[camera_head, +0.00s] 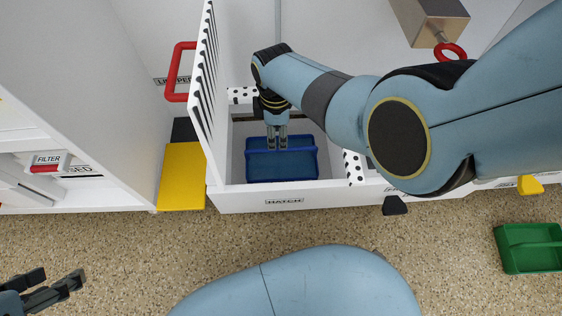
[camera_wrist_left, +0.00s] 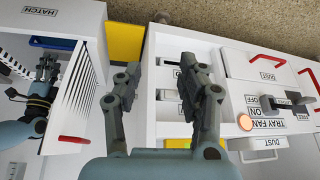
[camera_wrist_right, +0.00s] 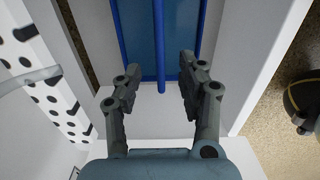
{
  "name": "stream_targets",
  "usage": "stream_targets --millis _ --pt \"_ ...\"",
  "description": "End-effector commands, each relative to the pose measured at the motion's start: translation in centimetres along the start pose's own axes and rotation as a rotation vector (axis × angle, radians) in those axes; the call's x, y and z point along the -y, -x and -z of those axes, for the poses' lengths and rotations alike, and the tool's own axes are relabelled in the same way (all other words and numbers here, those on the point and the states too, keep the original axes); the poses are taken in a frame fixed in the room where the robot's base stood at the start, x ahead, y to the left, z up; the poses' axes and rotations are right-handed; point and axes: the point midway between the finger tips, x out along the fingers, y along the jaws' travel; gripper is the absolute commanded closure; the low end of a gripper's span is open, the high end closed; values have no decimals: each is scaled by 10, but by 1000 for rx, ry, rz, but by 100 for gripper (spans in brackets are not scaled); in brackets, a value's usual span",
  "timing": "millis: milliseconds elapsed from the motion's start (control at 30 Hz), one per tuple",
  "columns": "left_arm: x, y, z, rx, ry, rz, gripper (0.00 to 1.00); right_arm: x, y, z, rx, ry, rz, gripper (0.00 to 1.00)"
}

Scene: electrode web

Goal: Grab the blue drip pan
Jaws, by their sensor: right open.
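The blue drip pan (camera_head: 283,170) lies inside the open compartment labelled HATCH, with a thin blue bar across it. My right gripper (camera_head: 277,142) reaches down into the compartment over the pan. In the right wrist view its fingers (camera_wrist_right: 160,66) are apart, and the blue bar (camera_wrist_right: 158,50) lies between them in the picture; I cannot tell whether they touch it. Part of the pan also shows in the left wrist view (camera_wrist_left: 52,43). My left gripper (camera_head: 61,277) is open and empty at the lower left, away from the pan.
The slotted white hatch door (camera_head: 207,75) stands open left of the compartment, with a red handle (camera_head: 178,72). White compartment walls and dotted strips (camera_head: 353,168) lie close to my right gripper. A yellow panel (camera_head: 182,178) is at left, a green tray (camera_head: 528,248) at right on the speckled floor.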

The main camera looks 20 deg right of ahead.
Motion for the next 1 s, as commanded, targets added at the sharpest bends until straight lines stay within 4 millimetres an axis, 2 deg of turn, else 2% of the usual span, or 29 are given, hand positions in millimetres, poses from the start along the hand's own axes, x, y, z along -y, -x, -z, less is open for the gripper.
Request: stream_targets --millis 33,367,700,1000 --pt "0 -6 -3 -17 1 1 60 1 -6 -1 1 0 2 60" --pt "0 -22 -4 -105 1 7 60 0 -16 -3 1 -2 1 60" --pt "-2 -50 -17 -332 -7 17 60 2 -45 -12 1 -2 4 60" --pt "-6 -52 -25 -489 -17 18 60 0 -60 -11 0 -2 0 60"
